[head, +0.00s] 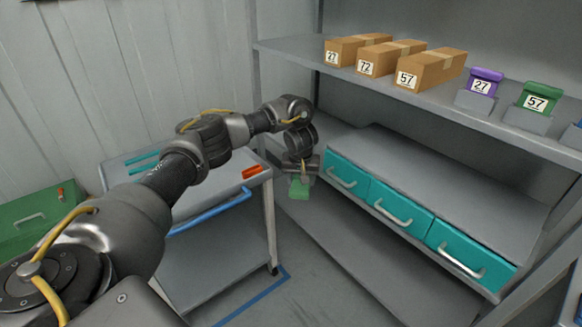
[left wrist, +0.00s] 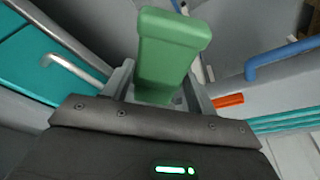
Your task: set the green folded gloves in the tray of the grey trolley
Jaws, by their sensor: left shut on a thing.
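My left gripper (head: 299,183) is shut on the green folded gloves (head: 299,190), which look like a green block with a thicker top end. The gloves stand out between the fingers in the left wrist view (left wrist: 168,55). In the head view they hang below the gripper, in the air between the trolley and the teal drawers. The grey trolley (head: 228,184) stands to the left of the gripper. Its top tray is partly hidden behind my left arm. My right gripper is not in view.
An orange item (head: 252,172) and a teal item (head: 143,160) are on the trolley top. A blue handle (head: 210,212) runs along its front. Teal drawers (head: 400,206) are at the right. Boxes (head: 430,69) sit on the shelf above. A green case (head: 35,220) is far left.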

